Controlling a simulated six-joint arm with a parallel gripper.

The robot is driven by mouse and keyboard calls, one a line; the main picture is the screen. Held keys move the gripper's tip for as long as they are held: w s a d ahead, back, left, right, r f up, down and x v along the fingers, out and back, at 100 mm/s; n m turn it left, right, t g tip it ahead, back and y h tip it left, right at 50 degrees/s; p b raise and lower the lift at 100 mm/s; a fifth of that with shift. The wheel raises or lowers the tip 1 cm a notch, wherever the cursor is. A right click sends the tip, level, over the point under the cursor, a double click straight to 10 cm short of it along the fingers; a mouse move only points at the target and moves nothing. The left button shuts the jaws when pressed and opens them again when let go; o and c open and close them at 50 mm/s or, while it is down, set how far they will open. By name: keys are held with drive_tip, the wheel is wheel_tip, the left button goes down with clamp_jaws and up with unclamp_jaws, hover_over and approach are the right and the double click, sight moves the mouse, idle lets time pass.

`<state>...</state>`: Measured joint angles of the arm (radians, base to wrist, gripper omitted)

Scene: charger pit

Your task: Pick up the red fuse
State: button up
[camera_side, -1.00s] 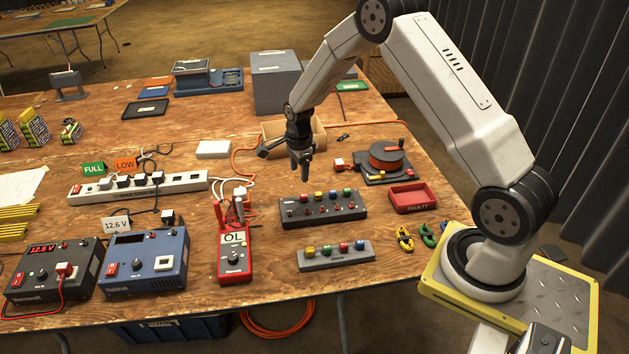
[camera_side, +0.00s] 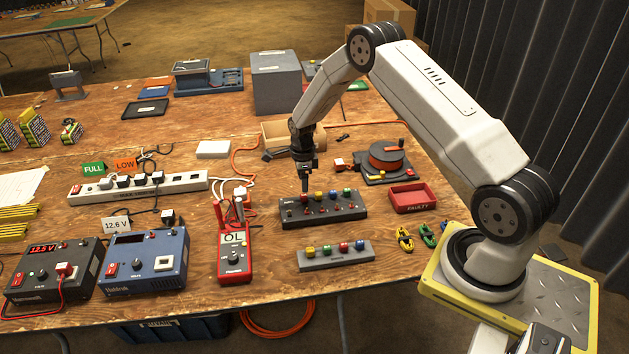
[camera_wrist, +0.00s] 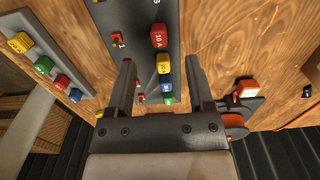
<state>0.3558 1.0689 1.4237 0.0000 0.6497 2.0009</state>
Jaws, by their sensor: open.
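A red fuse marked 10 A (camera_wrist: 159,36) stands at the end of the upper row of a dark fuse block (camera_side: 345,211); it also shows in the side view (camera_side: 304,198). My gripper (camera_side: 305,190) is above this end of the block, pointing down. In the wrist view its two fingers (camera_wrist: 160,61) are spread and empty. The red fuse appears between their lines, just past the tips. Yellow (camera_wrist: 164,63), blue (camera_wrist: 166,86) and green (camera_wrist: 168,99) fuses follow in the same row.
A grey rack (camera_side: 337,262) in front holds several fuses, including another red one (camera_side: 343,248). A red multimeter (camera_side: 235,255) stands left of the block. A red tray (camera_side: 409,208) lies to the right. A cable reel (camera_side: 388,156) and open box (camera_side: 275,136) are behind.

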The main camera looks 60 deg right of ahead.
sight(304, 195)
drive_tip(key=shift+f, duration=2.6)
clamp_jaws()
